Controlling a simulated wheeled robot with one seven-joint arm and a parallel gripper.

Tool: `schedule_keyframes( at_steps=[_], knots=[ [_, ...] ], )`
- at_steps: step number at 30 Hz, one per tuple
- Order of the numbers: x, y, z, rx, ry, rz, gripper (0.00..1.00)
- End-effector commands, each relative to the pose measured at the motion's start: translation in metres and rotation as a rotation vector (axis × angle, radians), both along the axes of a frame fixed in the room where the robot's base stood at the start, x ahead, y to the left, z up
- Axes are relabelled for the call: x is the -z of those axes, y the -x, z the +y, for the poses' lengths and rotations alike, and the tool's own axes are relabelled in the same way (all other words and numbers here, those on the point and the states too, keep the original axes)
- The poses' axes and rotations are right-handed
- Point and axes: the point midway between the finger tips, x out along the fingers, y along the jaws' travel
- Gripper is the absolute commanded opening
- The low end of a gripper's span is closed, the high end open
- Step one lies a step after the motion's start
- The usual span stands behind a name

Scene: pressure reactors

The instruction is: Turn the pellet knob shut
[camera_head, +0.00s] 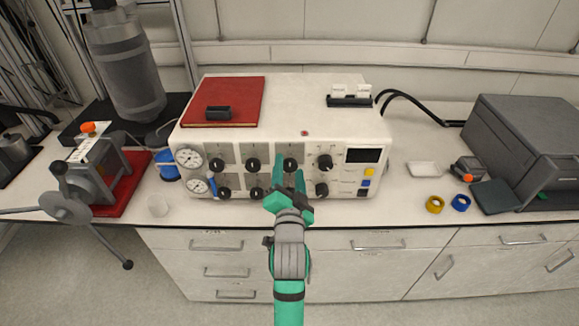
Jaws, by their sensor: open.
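A cream control box (285,120) stands on the bench, with two rows of black knobs on its front panel. The labels are too small to read, so I cannot tell which is the pellet knob. The upper row has a knob at far left (218,165), a second (253,164), a third (290,163) and one at right (325,162). Lower knobs (224,193) sit beneath. My gripper (289,173) is open in front of the panel, around or just below the third upper knob; contact is unclear. It hides the panel behind it.
Two gauges (190,158) and a blue lever (213,186) are on the panel's left. A crank device (95,175) stands left on a red mat. A grey machine (530,140), tape rolls (435,204) and a white tray (422,168) are right. Drawers (215,245) lie below.

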Motion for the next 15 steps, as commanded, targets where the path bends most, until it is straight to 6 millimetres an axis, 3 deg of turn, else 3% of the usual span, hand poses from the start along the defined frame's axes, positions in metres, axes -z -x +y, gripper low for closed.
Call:
schedule_keyframes(
  at_steps=[9,15],
  knots=[
    [0.001,0.06,0.0,0.0,0.001,0.001,0.53],
    [0.0,0.082,0.0,0.0,0.0,0.0,0.53]
  ],
)
